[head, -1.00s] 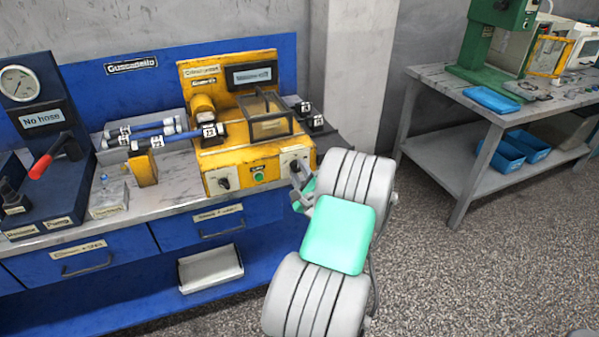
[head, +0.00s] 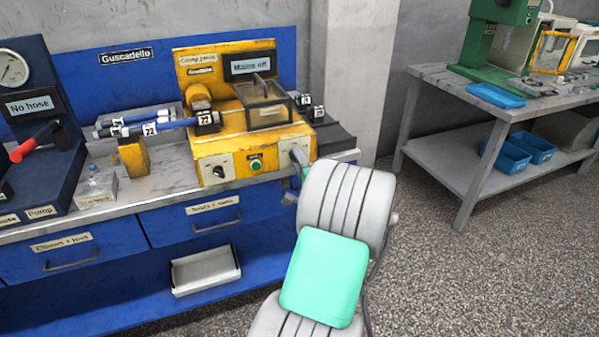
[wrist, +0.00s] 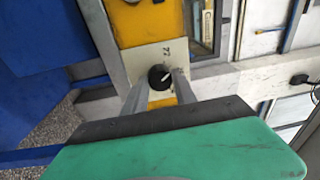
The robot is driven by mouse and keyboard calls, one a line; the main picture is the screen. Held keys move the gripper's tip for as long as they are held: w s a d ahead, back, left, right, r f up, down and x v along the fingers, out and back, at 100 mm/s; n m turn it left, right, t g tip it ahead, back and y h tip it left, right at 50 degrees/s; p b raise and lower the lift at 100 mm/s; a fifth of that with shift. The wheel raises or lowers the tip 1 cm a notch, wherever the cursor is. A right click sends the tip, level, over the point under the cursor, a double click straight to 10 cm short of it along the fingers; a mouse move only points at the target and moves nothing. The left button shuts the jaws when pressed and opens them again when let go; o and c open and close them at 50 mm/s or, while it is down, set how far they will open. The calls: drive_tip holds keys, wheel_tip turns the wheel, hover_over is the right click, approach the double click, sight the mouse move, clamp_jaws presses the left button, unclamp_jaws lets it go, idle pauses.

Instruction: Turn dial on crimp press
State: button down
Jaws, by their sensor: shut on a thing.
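The yellow crimp press (head: 235,145) stands on the bench, with a dark display (head: 251,66) on its back panel. Its right-hand dial, a black knob with a white pointer mark on a white plate, shows in the wrist view (wrist: 159,76). My gripper (wrist: 160,86) has one finger on each side of this knob and is shut on it. In the head view my gripper (head: 299,162) is at the press's front right corner, where it and my arm hide the knob. A second black dial (head: 218,171) is at the front left, with a green button (head: 256,165) between.
Black numbered dies (head: 312,108) sit right of the press. A pump unit (head: 40,150) is at the far left. A grey table (head: 440,85) stands at the right, with open floor before it.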

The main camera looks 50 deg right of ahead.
drive_tip(key=n+b, duration=0.2)
drive_tip(key=b, duration=0.1)
drive_tip(key=n+b, duration=0.2)
drive_tip(key=n, duration=0.1)
drive_tip(key=shift+f+t+b, duration=0.2)
drive_tip(key=shift+t+b, duration=0.1)
drive_tip(key=shift+b, duration=0.1)
drive_tip(key=shift+r, duration=0.1)
drive_tip(key=c, duration=1)
unclamp_jaws()
drive_tip(key=v, duration=0.8)
drive_tip(key=shift+r, duration=0.1)
